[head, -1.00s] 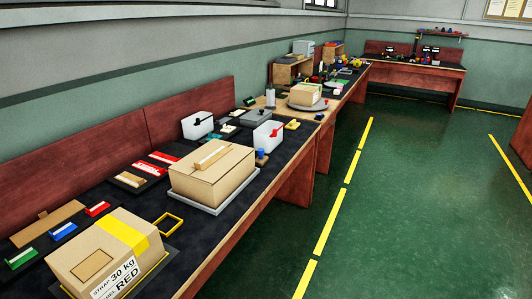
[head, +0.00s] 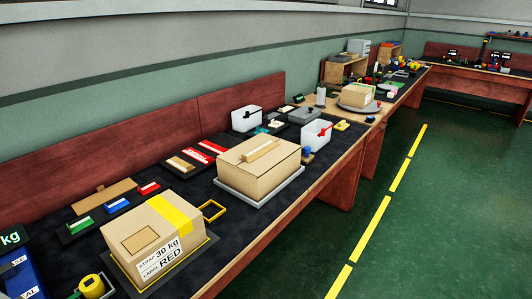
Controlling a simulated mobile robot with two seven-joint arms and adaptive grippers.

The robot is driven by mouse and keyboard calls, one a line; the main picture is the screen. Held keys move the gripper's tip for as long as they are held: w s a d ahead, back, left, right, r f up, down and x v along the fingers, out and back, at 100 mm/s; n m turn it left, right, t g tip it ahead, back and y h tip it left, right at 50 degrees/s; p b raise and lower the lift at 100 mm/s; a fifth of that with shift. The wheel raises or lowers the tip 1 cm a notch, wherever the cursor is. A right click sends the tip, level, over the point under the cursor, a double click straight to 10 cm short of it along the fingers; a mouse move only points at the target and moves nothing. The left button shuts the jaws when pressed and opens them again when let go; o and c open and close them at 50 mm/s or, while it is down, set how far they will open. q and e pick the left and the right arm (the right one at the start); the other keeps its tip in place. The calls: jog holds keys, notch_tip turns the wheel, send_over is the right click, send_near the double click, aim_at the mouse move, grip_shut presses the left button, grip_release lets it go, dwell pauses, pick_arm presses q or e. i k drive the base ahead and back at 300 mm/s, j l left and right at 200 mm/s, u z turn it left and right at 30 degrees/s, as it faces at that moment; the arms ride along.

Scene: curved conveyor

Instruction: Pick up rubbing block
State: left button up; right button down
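No label marks the rubbing block, so I cannot tell for sure which thing it is. A pale wooden bar (head: 260,150) lies on top of the closed cardboard box (head: 262,172) in the middle of the bench. Three small blocks with pale tops, green (head: 80,226), blue (head: 116,206) and red (head: 148,189), sit in a row at the left on dark bases. Neither of my grippers shows in the head view.
A taped box (head: 155,232) labelled 30 kg RED stands at the near end of the dark bench. A yellow square frame (head: 212,210) lies beside it. Two white bins (head: 246,118) (head: 316,135) stand farther back. The green floor (head: 450,220) right of the bench is clear.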

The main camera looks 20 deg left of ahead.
aim_at(307, 158)
jog(key=i+l+u, duration=0.3)
jog(key=i+l, duration=0.45)
